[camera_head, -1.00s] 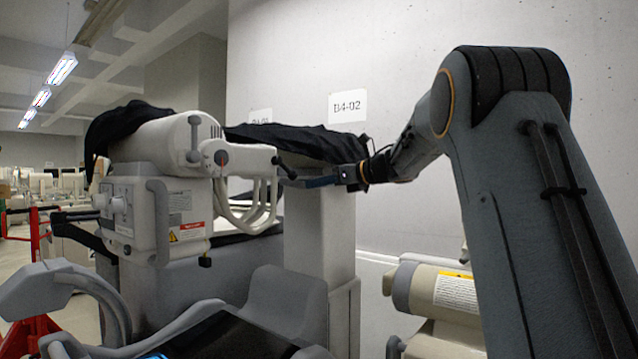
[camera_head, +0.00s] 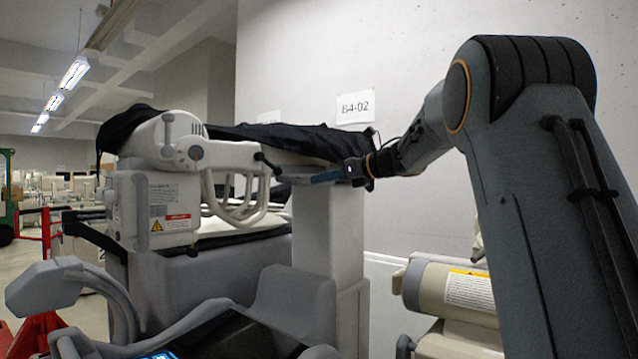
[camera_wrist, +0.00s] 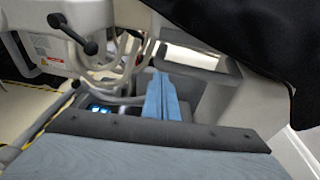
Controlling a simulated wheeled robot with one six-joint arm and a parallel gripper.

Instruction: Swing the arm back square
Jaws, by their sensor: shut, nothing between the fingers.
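A cream machine on a covered cart carries a jointed arm (camera_head: 228,154), with a round pivot face at its left and a dark-knobbed handle (camera_head: 266,163) at its right end. In the wrist view, dark knobs on a lever (camera_wrist: 76,35) show at the upper left. My gripper (camera_head: 322,178) is right of the handle, in front of the pale column, and appears apart from the handle. Its blue fingers (camera_wrist: 161,97) are together with nothing between them. A black cover (camera_head: 285,138) lies over the top behind the arm.
A pale column (camera_head: 328,230) stands just behind my fingers. Grey curved guards (camera_head: 290,300) fill the front. Another cream machine (camera_head: 455,290) is at the lower right. A concrete wall with a B4-02 sign (camera_head: 355,106) is behind. Red frames stand at the far left.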

